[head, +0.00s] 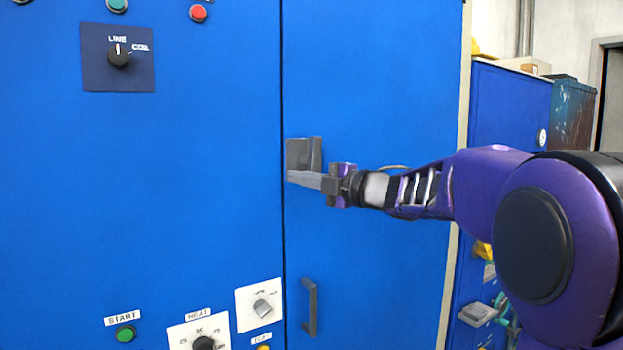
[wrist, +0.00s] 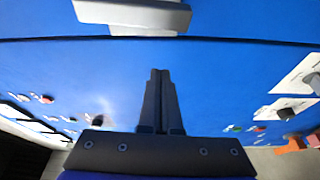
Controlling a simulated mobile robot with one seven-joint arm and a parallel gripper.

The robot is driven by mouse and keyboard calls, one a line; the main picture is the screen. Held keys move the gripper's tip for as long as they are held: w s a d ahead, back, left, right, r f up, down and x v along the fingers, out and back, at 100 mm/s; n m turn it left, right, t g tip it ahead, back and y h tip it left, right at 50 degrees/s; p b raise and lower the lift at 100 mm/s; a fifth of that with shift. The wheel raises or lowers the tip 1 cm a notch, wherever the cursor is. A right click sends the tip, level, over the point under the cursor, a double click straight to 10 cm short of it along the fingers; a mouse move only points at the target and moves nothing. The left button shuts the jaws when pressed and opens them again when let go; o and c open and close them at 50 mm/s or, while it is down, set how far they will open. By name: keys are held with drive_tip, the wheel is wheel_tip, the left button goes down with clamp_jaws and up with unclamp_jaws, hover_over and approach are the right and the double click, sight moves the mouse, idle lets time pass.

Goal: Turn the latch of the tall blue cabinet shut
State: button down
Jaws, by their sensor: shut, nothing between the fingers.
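The tall blue cabinet (head: 375,85) fills most of the head view, and its right-hand door is closed flush along a dark vertical seam. The latch (head: 298,153) is a grey block with a raised upright part, just right of the seam. It also shows in the wrist view (wrist: 130,14), at the top beyond the seam. My gripper (head: 291,176) has its fingers together, empty, just below the latch in the head view. In the wrist view the shut fingers (wrist: 160,72) point at the blue front and end short of the seam, apart from the latch.
A dark door handle (head: 310,307) is below the latch. The left panel carries a line/coil selector (head: 118,55), a red button (head: 198,13), a green start button (head: 125,333) and a heat knob (head: 204,343). Another blue cabinet (head: 505,115) stands behind at right.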

drive_tip(key=v, duration=0.9)
drive_tip(key=shift+w+d, duration=0.25)
